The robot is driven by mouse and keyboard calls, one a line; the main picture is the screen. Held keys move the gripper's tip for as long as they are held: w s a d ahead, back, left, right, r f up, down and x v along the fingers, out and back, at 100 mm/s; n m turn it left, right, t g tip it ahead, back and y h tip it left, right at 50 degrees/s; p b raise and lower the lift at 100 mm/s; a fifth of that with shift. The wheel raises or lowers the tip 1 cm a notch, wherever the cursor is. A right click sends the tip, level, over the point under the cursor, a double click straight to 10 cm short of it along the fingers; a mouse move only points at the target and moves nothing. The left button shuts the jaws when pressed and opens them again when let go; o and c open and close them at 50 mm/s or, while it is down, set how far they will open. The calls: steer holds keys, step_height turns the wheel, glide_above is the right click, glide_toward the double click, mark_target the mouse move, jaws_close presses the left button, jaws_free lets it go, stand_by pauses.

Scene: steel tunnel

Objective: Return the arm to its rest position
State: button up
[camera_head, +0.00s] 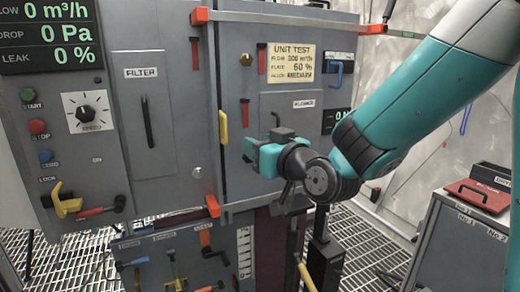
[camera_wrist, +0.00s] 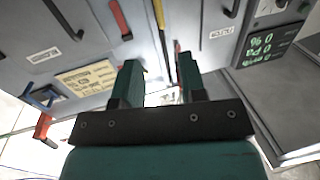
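My arm (camera_head: 405,105) reaches in from the upper right, bent, with its dark wrist joint in front of the cabinet (camera_head: 170,20). My gripper (camera_head: 262,155) is held before the cabinet's right door, near the yellow handle (camera_head: 223,127). In the wrist view my gripper (camera_wrist: 160,78) shows two teal fingers standing apart with nothing held between them. The cabinet front shows beyond the gap, upside down. Whether the fingers touch the cabinet cannot be told.
The left panel has a display (camera_head: 50,35), a dial (camera_head: 87,113) and buttons. Red clamps (camera_head: 199,16) edge the door. A lower panel (camera_head: 175,262) carries several levers. A grey cabinet (camera_head: 460,245) with a red case (camera_head: 480,196) stands right. Grating floor (camera_head: 350,250) shows between.

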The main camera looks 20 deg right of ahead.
steer(key=shift+a, duration=0.1)
steer(key=s+a+f+n+g+y, duration=0.25)
steer(key=s+a+f+g, duration=0.35)
steer(key=s+a+g, duration=0.3)
steer(key=s+d+f+n+g+h, duration=0.1)
steer(key=s+f+n+g, duration=0.1)
steer(key=s+g, duration=0.95)
steer(key=s+r+t+p, duration=0.1)
steer(key=s+r+p, duration=0.1)
steer(key=r+p, duration=0.6)
steer(key=s+r+t+p, duration=0.2)
steer(key=r+p, duration=0.7)
steer(key=shift+d+r+h, duration=0.2)
steer(key=shift+d+h, duration=0.15)
steer(key=shift+s, duration=0.1)
